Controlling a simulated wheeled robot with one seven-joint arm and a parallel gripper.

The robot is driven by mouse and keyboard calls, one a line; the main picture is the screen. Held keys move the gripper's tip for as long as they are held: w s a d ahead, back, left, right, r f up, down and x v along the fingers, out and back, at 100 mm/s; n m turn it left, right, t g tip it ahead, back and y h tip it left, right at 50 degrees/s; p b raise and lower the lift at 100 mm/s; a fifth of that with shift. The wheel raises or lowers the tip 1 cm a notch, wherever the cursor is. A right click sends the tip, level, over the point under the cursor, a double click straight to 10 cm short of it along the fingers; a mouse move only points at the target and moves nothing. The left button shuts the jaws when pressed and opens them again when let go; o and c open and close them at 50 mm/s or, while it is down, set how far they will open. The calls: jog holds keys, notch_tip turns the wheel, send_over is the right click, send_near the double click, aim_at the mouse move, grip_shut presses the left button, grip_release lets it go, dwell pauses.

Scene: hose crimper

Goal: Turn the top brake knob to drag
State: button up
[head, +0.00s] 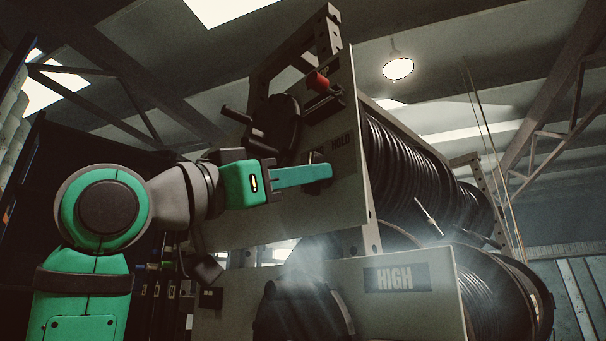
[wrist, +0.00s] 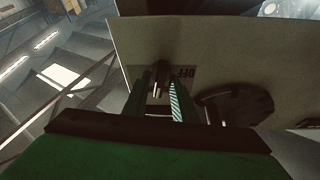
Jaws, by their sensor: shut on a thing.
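The top brake knob (head: 317,160) is a small dark knob on the upper pale panel (head: 220,232) of the hose rack. It sits beside a label that reads HOLD (head: 342,141). My gripper (head: 322,173) reaches it from the left and is shut on it, its green fingers hiding most of it. In the wrist view my gripper (wrist: 160,95) has its fingers around the dark knob (wrist: 160,72), next to a partly hidden label, seemingly OFF (wrist: 186,73). The knob's pointer direction cannot be made out.
A dark crank wheel (head: 277,125) with a handle stands left of the knob, close to my gripper. A red knob (head: 318,80) is above it. Hose reels (head: 420,165) lie behind the panel. A lower panel (head: 440,300) carries a HIGH label.

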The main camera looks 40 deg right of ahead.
jog(key=shift+s+r+n+t+y, duration=0.1)
jog(key=shift+n+t+y, duration=0.1)
jog(key=shift+n+t, duration=1.25)
jog(key=shift+s+f+n+t+y, duration=0.15)
jog(key=shift+n+t, duration=0.4)
jog(key=shift+n, duration=1.75)
jog(key=shift+s+r+n+t+y, duration=0.2)
jog(key=shift+n+t, duration=0.8)
jog(key=shift+n, duration=0.85)
jog(key=shift+w, duration=0.2)
jog(key=o, duration=0.7)
jog(key=v, duration=1.1)
jog(key=shift+r, duration=0.1)
